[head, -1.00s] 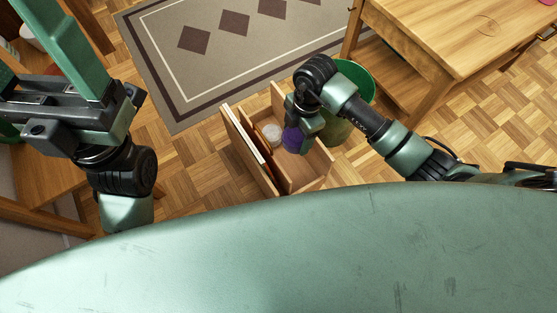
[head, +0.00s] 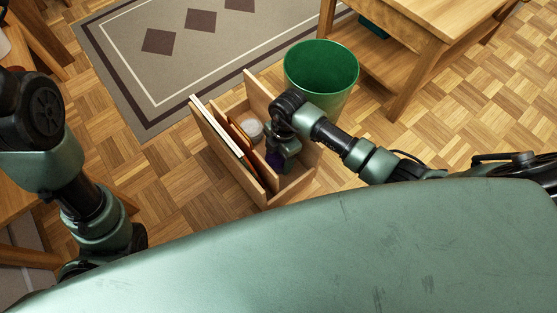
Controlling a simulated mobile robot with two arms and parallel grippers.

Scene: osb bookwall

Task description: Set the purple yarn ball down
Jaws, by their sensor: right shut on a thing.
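The purple yarn ball (head: 274,160) shows as a small dark purple patch inside the wooden box (head: 296,188), in its right compartment. My right gripper (head: 277,155) reaches down into that compartment and is shut on the ball. The gripper and wrist hide most of the ball, and I cannot tell whether it touches the box floor. My left arm shows at the left edge, but its gripper is out of view.
A white round item (head: 252,129) lies in the box behind my gripper. Thin upright boards or books (head: 222,130) fill the box's left side. A green bin (head: 321,66) stands just behind, near a wooden table (head: 425,35). A patterned rug (head: 150,75) lies behind left.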

